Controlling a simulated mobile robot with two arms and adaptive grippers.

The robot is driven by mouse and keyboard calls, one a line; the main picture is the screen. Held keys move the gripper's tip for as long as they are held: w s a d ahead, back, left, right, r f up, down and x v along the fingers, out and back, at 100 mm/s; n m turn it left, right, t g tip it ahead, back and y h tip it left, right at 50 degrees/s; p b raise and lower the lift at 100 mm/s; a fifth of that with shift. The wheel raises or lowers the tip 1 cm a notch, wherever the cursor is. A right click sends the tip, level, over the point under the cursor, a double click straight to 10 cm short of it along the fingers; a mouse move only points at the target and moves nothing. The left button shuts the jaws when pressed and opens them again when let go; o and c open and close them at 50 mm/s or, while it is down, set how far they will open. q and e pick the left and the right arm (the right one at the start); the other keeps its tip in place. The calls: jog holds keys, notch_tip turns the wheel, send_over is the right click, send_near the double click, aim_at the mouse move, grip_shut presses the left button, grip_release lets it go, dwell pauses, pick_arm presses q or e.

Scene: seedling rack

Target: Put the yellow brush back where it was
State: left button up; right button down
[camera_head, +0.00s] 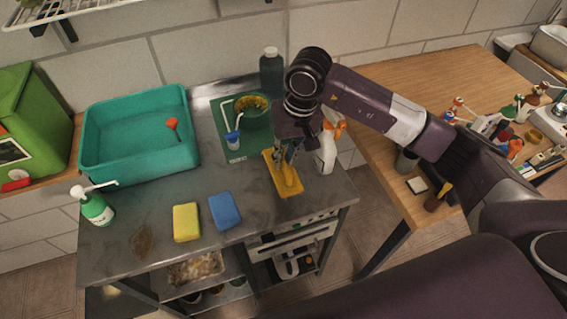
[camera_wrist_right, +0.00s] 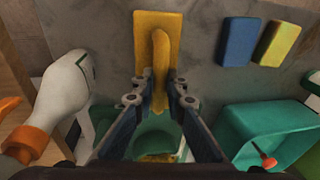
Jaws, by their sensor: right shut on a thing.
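The yellow brush (camera_head: 283,182) has a flat rectangular base with a raised handle. In the head view it is at the front right part of the metal table (camera_head: 155,212). My right gripper (camera_head: 287,152) reaches down over it from behind. In the right wrist view, the two fingers of my gripper (camera_wrist_right: 159,80) are shut on the handle of the brush (camera_wrist_right: 158,42). I cannot tell whether the base touches the table. My left gripper is not in view.
A white spray bottle (camera_head: 326,150) with an orange head stands close right of the brush. A green mat (camera_head: 232,112) with a pot lies behind it. Blue (camera_head: 225,211) and yellow (camera_head: 187,222) sponges lie to its left. A teal tub (camera_head: 138,172) stands further left.

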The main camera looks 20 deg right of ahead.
aim_at(285, 161)
jog(key=shift+f, duration=0.25)
notch_tip(285, 161, down, 3)
jog(key=shift+f+p, duration=0.1)
jog(key=shift+p, duration=0.5)
jog(key=shift+f, duration=0.25)
jog(key=c, duration=2)
grip_release()
jog(key=shift+o, duration=0.2)
